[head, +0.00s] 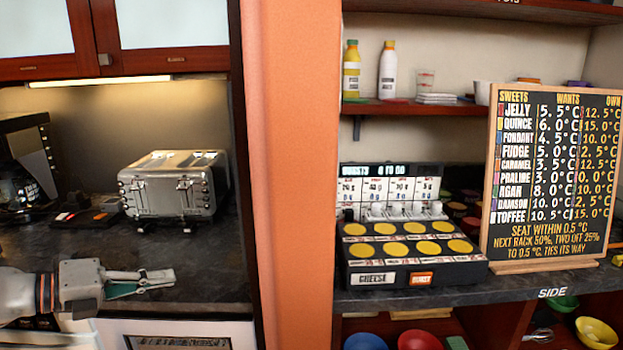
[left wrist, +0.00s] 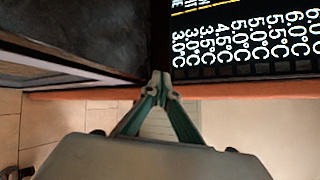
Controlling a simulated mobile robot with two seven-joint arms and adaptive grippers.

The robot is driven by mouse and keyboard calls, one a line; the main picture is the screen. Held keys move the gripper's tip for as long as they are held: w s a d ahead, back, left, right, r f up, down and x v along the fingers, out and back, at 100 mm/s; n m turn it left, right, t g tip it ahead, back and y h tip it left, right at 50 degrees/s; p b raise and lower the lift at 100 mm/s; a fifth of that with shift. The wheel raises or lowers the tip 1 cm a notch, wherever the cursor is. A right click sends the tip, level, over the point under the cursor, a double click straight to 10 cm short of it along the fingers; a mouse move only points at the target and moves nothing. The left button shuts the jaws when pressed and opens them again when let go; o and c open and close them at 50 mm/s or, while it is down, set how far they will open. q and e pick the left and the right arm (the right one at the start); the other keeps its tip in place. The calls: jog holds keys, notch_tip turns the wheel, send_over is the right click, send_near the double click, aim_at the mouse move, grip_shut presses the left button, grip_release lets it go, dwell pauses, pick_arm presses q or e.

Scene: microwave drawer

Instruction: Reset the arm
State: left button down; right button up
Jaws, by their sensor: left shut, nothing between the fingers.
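My left gripper (head: 160,281) comes in from the left in the head view. It is shut and empty, in front of the dark counter at the lower left. In the left wrist view its two green-grey fingers (left wrist: 158,84) meet at the tips with nothing between them. My right gripper is in neither view.
A metal toaster (head: 170,184) stands on the dark counter (head: 215,265). An orange post (head: 292,180) divides the counter from shelves at right. There, a black tray with yellow discs (head: 410,252) and a chalkboard menu (head: 550,170) stand. Bowls (head: 597,332) sit below.

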pick_arm(q)
jog(key=s+d+f+n+t+y, duration=0.1)
jog(key=s+d+f+n+t, duration=0.1)
jog(key=f+n, duration=0.45)
jog(key=s+d+f+n+t+y, duration=0.2)
jog(key=f+n, duration=0.4)
jog(key=f, duration=0.2)
jog(key=s+d+f+n+t+y, duration=0.1)
jog(key=s+d+f+n, duration=0.15)
jog(key=f+n, duration=0.4)
jog(key=s+d+f+n+g+y, duration=0.2)
jog(key=s+d+f+n, duration=0.1)
jog(key=s+f, duration=0.5)
jog(key=s+d+f+n+g+y, duration=0.2)
jog(key=s+f+n, duration=0.4)
jog(key=f, duration=0.5)
jog(key=s+d, duration=0.1)
jog(key=s, duration=0.1)
jog(key=shift+s+d+g, duration=0.35)
jog(key=shift+d+g, duration=0.05)
jog(key=shift+r, duration=0.1)
